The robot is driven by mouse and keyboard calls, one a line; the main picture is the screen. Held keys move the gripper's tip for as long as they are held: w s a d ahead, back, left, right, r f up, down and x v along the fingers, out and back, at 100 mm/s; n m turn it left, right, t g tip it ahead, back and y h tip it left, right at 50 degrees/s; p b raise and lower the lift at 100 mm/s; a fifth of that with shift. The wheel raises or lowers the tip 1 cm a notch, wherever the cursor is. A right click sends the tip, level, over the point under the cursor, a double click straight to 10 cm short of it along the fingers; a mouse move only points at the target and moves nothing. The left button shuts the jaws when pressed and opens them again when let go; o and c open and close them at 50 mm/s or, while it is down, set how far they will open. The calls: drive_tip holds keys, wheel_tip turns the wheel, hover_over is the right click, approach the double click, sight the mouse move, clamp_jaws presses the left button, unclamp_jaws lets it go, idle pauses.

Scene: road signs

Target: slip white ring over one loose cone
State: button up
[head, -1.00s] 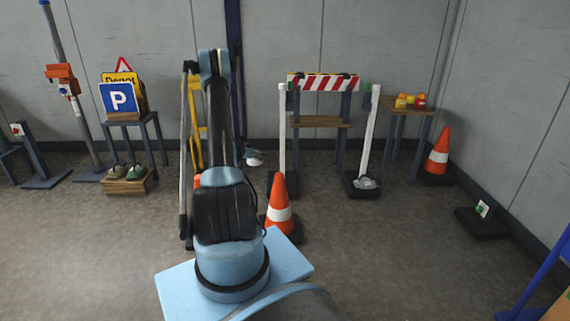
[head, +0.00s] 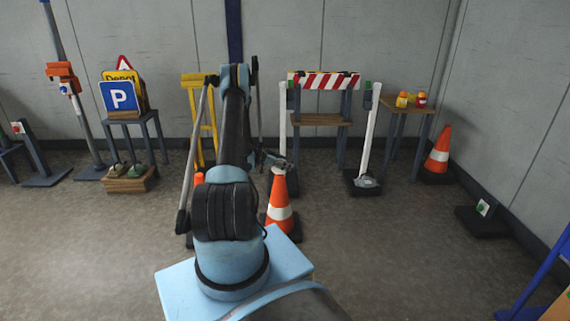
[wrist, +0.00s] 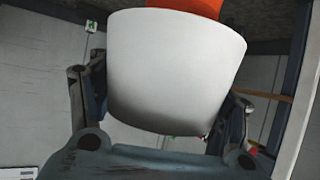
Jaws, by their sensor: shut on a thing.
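The white ring (wrist: 175,70) fills the middle of the wrist view as a smooth tapered white band. My gripper (wrist: 158,100) is shut on it, with a finger at each side. In the head view my gripper (head: 274,161) is right at the tip of the near orange cone (head: 280,213), which stands upright with a white band. Orange of a cone (wrist: 188,6) shows just past the ring's edge in the wrist view. I cannot tell whether the tip is inside the ring. Another cone (head: 438,152) stands at the right wall.
A red-and-white barrier (head: 325,82) with white posts stands behind the near cone. A yellow stand (head: 197,110) is behind my arm. A bit of orange (head: 198,179) shows beside my arm, mostly hidden. The floor right of the near cone is clear.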

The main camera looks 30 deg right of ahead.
drive_tip(key=shift+f, duration=4.9)
drive_tip(key=o, duration=1.1)
drive_tip(key=shift+r, duration=7.5)
